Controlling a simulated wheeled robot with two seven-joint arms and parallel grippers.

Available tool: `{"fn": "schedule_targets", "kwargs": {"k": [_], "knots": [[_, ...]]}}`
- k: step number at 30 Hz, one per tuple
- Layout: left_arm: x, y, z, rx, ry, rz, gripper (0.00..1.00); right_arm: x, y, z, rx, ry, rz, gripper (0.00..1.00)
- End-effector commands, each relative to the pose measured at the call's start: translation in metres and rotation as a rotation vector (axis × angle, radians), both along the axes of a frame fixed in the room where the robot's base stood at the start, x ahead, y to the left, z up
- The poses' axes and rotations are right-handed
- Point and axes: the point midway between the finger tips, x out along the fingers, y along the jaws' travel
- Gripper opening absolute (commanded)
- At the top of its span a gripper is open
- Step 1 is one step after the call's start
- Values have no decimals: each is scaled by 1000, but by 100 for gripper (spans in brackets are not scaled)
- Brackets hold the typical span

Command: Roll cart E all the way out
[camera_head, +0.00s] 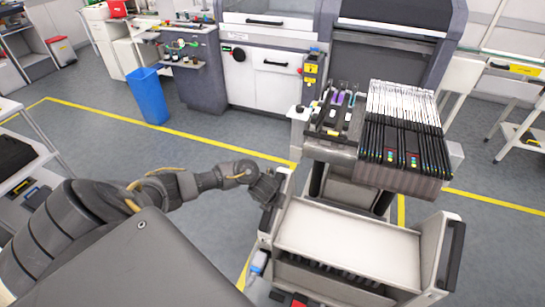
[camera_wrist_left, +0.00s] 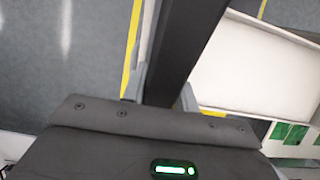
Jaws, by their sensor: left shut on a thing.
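A white feeder cart with a shallow tray (camera_head: 345,238) stands in front of me in the head view. No letter on it is readable, so I cannot confirm that it is cart E. It has a dark upright handle on each side; the right handle (camera_head: 455,255) is free. My left gripper (camera_head: 265,190) is at the left handle and mostly covers it. In the wrist view the left gripper (camera_wrist_left: 162,90) is shut on this dark handle bar (camera_wrist_left: 190,40), with a finger on each side. My right gripper is out of view.
A bank of feeders (camera_head: 405,125) stands just behind the tray on dark posts. Grey-white machines (camera_head: 265,75) stand behind, with a blue bin (camera_head: 149,95) at left. Yellow lines (camera_head: 180,132) mark the grey floor, which is clear left of the cart. A shelf (camera_head: 20,165) stands at far left.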

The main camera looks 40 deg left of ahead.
Motion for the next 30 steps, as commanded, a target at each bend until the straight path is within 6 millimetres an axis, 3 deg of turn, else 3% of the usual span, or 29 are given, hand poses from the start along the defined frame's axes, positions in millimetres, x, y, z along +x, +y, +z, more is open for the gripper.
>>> {"fn": "schedule_targets", "kwargs": {"k": [5, 12, 13, 17, 26, 30], "knots": [[-21, -7, -3, -5, 13, -8, 0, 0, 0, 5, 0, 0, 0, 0], [-24, -9, -6, -5, 20, -10, 0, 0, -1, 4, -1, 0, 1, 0], [-24, -9, -7, -6, 20, -10, 31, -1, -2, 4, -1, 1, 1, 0], [-21, -9, -5, -5, 16, -10, 48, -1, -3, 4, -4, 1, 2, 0], [-18, -8, -2, -4, 10, -8, 51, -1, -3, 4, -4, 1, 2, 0], [-22, -10, 10, -4, 9, -8, 51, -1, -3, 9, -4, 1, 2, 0]]}}
